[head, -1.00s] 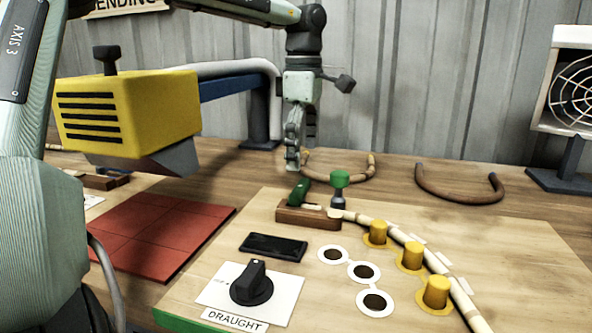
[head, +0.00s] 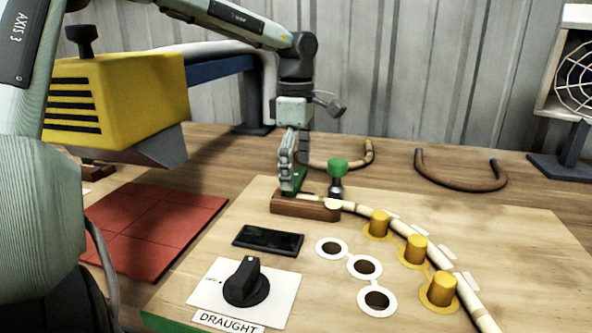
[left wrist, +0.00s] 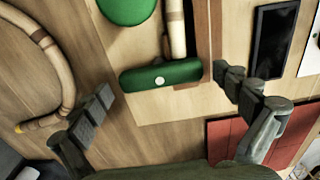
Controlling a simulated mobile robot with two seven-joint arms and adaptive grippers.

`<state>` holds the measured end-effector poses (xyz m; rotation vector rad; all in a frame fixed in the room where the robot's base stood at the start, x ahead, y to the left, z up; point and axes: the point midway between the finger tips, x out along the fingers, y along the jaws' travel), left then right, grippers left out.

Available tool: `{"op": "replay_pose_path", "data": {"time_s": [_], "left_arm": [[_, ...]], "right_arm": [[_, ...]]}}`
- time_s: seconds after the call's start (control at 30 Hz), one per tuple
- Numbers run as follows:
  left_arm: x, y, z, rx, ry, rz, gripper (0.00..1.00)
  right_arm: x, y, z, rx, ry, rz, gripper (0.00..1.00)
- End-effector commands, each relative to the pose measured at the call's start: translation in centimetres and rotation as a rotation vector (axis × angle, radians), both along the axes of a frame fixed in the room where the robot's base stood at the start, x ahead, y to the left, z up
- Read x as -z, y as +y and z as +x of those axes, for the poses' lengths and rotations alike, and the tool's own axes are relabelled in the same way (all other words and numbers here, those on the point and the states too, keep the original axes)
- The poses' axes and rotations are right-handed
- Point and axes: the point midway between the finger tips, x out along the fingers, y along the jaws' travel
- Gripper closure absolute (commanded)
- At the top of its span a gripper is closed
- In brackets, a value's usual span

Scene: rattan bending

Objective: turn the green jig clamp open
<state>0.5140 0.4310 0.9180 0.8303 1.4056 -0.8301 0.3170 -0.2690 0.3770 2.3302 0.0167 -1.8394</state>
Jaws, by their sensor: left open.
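The green jig clamp (head: 297,182) is a short lever at the left end of a brown wooden block (head: 305,207). In the left wrist view the green clamp (left wrist: 160,75) is a rounded bar with a pale pivot dot, lying across the end of a pale rattan pole (left wrist: 177,28). My left gripper (head: 290,182) is at the clamp and hides part of it. In the left wrist view my left gripper (left wrist: 168,92) is open, one finger on each side of the bar, with visible gaps. My right gripper is not in view.
A green-topped knob (head: 338,165) stands close to the right of the clamp. The rattan (head: 400,231) curves past yellow pegs (head: 414,250). A black dial (head: 245,283), a dark panel (head: 268,240) and red tiles (head: 150,230) lie nearer. Bent rattan hoops (head: 462,186) lie behind.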

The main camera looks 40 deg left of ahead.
Motion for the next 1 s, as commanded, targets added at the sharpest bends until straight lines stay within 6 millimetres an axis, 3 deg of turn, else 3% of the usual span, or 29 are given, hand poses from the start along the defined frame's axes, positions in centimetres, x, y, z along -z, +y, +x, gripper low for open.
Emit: {"op": "replay_pose_path", "data": {"time_s": [0.23, 0.57, 0.87, 1.0], "left_arm": [[0.1, 0.0, 0.0, 0.0, 0.0, 0.0, 0.03], [0.1, 0.0, 0.0, 0.0, 0.0, 0.0, 0.43], [0.2, 0.0, 0.0, -0.038, 0.0, 0.001, 0.43], [0.2, 0.0, 0.0, -0.105, 0.001, 0.001, 0.43]], "right_arm": [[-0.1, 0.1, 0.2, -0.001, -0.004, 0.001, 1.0], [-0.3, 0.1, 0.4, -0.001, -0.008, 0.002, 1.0], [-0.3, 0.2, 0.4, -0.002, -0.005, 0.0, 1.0], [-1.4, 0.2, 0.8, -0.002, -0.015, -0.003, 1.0]]}}
